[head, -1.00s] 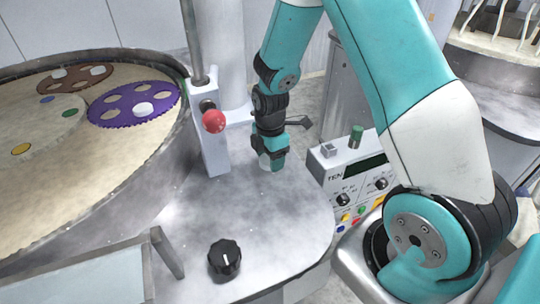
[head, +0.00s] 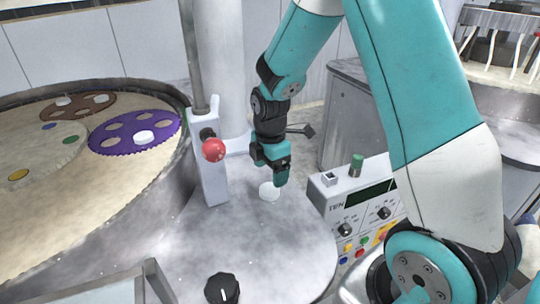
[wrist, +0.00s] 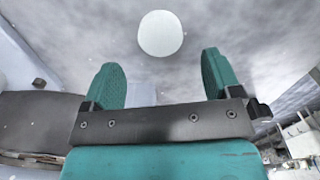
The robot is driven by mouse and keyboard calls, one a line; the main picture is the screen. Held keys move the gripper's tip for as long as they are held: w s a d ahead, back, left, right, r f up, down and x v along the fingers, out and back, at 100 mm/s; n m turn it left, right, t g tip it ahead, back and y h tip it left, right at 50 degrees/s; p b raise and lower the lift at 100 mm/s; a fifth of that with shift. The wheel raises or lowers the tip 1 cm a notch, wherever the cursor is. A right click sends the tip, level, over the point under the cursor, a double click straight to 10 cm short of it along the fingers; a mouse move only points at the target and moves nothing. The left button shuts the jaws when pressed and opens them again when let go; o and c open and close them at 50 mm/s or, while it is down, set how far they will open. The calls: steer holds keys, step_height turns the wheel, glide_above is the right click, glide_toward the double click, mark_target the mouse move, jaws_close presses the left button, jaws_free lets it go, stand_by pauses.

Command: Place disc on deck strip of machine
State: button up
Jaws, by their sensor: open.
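A white disc (head: 268,192) lies flat on the grey deck strip (head: 262,240) of the machine, to the right of the post with the red ball knob. My gripper (head: 276,172) is just above and behind the disc, pointing down. In the wrist view the gripper (wrist: 163,82) is open, with nothing between its two teal fingers. The disc (wrist: 160,34) lies on the deck beyond the fingertips, apart from them.
A red ball knob (head: 214,150) on a post stands left of the gripper. A control box (head: 350,205) stands right of the deck. A black knob (head: 222,289) sits at the deck's front. The platen (head: 50,215) at left carries a purple carrier (head: 112,142) with a white disc (head: 144,137) and a brown carrier (head: 80,106).

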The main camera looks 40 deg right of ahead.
mark_target(270, 188)
steer(key=s+a+r+m+y, duration=0.1)
steer(key=s+a+r+m, duration=0.1)
steer(key=s+a+r, duration=0.3)
steer(key=s+a+r+m+y, duration=0.1)
steer(key=a+r+m, duration=0.15)
steer(key=r, duration=0.35)
steer(key=s+a+r+m+y, duration=0.1)
steer(key=s+a+r+m, duration=0.1)
steer(key=s, duration=0.5)
steer(key=s+a+r+m+y, duration=0.1)
steer(key=s+a+r+m, duration=0.1)
steer(key=s+a+m, duration=0.2)
steer(key=s+a, duration=0.3)
steer(key=s, duration=0.1)
steer(key=shift+s+a+b, duration=0.25)
steer(key=shift+a+b, duration=0.05)
steer(key=shift+b, duration=0.1)
steer(key=shift+r, duration=0.1)
